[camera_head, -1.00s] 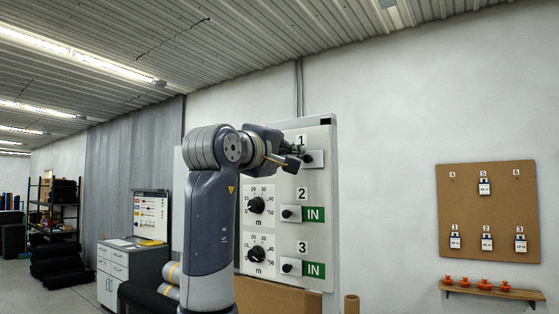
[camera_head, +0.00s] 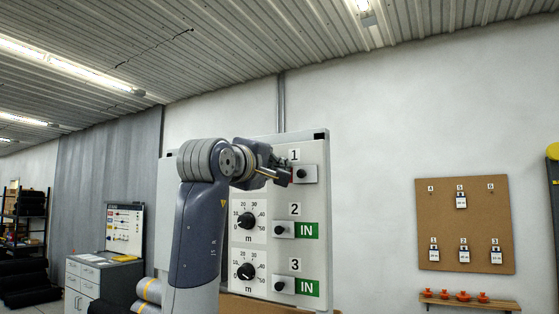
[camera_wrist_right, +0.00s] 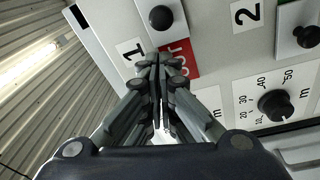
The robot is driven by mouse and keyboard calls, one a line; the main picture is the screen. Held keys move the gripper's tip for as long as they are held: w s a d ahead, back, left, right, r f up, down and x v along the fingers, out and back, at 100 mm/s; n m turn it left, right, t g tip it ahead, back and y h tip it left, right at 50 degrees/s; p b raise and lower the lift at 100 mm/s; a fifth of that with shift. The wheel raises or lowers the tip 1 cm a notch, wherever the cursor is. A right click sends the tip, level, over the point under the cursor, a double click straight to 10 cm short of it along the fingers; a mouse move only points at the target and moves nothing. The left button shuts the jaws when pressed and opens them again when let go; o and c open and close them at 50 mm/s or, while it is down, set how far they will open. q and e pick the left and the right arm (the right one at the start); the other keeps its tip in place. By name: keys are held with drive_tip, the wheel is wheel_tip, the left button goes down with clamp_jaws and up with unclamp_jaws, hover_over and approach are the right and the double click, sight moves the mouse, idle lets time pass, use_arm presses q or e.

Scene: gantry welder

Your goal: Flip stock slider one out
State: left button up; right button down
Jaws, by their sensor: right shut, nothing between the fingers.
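Stock slider one is a grey plate with a black knob (camera_head: 300,173) in the top row of the white panel (camera_head: 318,150), beside the label 1. It sits farther right than sliders two (camera_head: 283,230) and three (camera_head: 283,286), which show green IN labels. In the right wrist view, slider one's knob (camera_wrist_right: 161,17) is ahead of my fingers, with a red OUT label (camera_wrist_right: 185,58) uncovered and partly hidden by them. My right gripper (camera_head: 288,175) is shut and empty, just left of the slider plate; it also shows in the wrist view (camera_wrist_right: 160,62). My left gripper is out of view.
Two black dials (camera_head: 247,221) sit left of the lower sliders. A cork board (camera_head: 465,235) with tags hangs on the wall at right, above a shelf (camera_head: 470,301) with orange items. A grey cabinet (camera_head: 95,275) stands at left.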

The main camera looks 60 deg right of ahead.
use_arm(q)
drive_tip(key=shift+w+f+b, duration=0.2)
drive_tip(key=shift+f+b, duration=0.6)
drive_tip(key=shift+b, duration=0.15)
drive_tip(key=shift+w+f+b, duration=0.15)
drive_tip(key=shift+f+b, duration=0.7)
drive_tip(key=shift+b, duration=0.1)
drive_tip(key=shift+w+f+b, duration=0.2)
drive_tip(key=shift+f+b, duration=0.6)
drive_tip(key=shift+b, duration=0.15)
use_arm(e)
drive_tip(key=w+r+v, duration=0.1)
drive_tip(key=v, duration=0.9)
drive_tip(key=shift+w+a+f, duration=0.25)
drive_tip(key=shift+f, duration=0.15)
